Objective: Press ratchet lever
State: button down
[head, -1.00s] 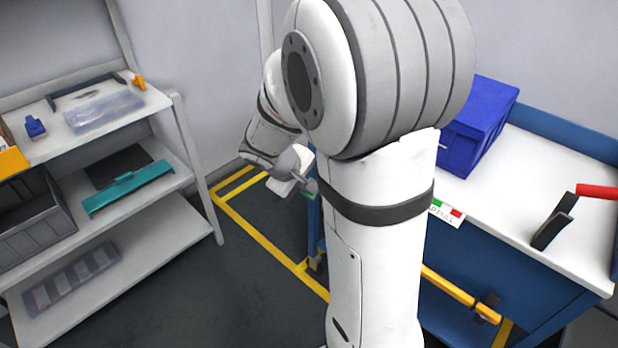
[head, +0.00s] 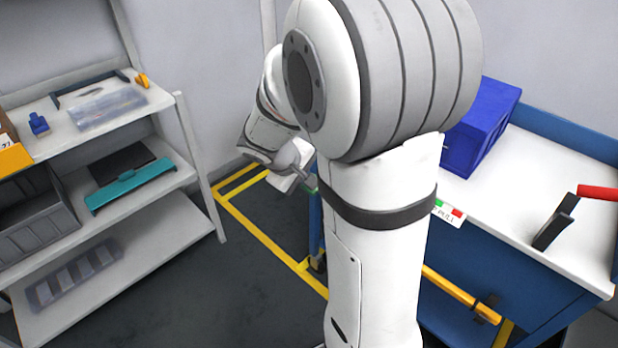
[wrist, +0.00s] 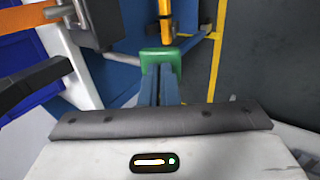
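My gripper (wrist: 160,80) shows in the wrist view with its two blue-grey fingers side by side, closed together. A green block (wrist: 161,58) is at their far ends; whether they touch or grip it is unclear. In the head view my gripper (head: 307,186) is low beside the near left corner of the blue cart, partly hidden by my arm. A red-handled black lever (head: 556,220) stands on the cart's white top, well right of my gripper. I cannot tell for sure which part is the ratchet lever; a dark bar (wrist: 40,88) and orange bar (wrist: 35,17) also show in the wrist view.
A blue bin (head: 483,128) stands on the cart top (head: 520,190). A yellow bar (head: 450,290) runs along the cart's front. A shelf rack (head: 130,208) with boxes and trays is at the left. Yellow-lined floor (head: 250,228) lies open between them.

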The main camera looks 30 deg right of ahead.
jog(key=shift+r, duration=0.1)
jog(key=d+r+p+v, duration=0.1)
jog(key=p+v, duration=0.3)
jog(key=v, duration=0.9)
jog(key=shift+w+d+r+p, duration=0.15)
jog(key=shift+w+r+p, duration=0.1)
jog(key=shift+r+p, duration=0.15)
